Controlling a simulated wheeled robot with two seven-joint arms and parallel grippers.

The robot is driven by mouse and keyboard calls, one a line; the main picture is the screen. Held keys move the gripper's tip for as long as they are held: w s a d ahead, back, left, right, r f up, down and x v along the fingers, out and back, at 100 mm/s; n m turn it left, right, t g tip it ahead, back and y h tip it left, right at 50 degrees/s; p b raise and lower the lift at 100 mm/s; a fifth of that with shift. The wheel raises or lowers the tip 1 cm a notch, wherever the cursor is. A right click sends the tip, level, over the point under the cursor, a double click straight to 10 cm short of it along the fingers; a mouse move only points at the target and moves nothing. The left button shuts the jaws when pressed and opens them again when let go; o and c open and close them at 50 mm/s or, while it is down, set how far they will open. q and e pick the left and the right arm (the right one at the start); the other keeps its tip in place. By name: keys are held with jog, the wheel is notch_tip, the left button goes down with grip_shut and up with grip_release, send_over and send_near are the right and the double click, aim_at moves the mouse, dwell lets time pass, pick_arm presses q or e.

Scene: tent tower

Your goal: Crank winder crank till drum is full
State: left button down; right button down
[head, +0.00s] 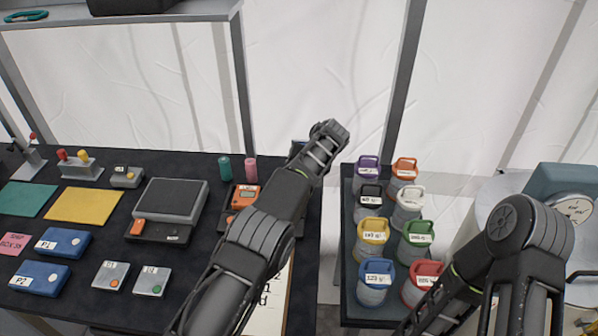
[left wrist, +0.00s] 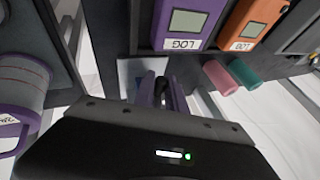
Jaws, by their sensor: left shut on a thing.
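My left arm reaches across the table's right end in the head view, with my left gripper (head: 328,136) near the back right corner. In the left wrist view my left gripper (left wrist: 160,90) is shut on a small dark upright part, which looks like the winder crank (left wrist: 163,94). A pale block beside the fingers may belong to the winder. A bit of a dark blue thing shows behind the arm in the head view. The winder drum and its fill are hidden. My right arm bends at the right, its gripper out of view.
Several lidded jars fill a dark rack (head: 347,290) right of the arm. An orange LOG device (head: 244,196) and a purple one (left wrist: 187,22) lie close by. Teal (head: 224,168) and pink (head: 250,168) cylinders stand behind. A scale (head: 172,203) sits further left.

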pick_arm(q)
jog(key=shift+a, duration=0.1)
dwell(0.4)
jog(key=c, duration=1.4)
grip_release()
jog(key=shift+o, duration=0.2)
jog(key=shift+s+d+r+b, duration=0.2)
jog(key=shift+d+r+b, duration=0.1)
jog(key=shift+r, duration=0.15)
jog(key=b+v, duration=0.2)
jog(key=v, duration=0.4)
jog(key=shift+d, duration=0.1)
jog(key=shift+s+r, duration=0.2)
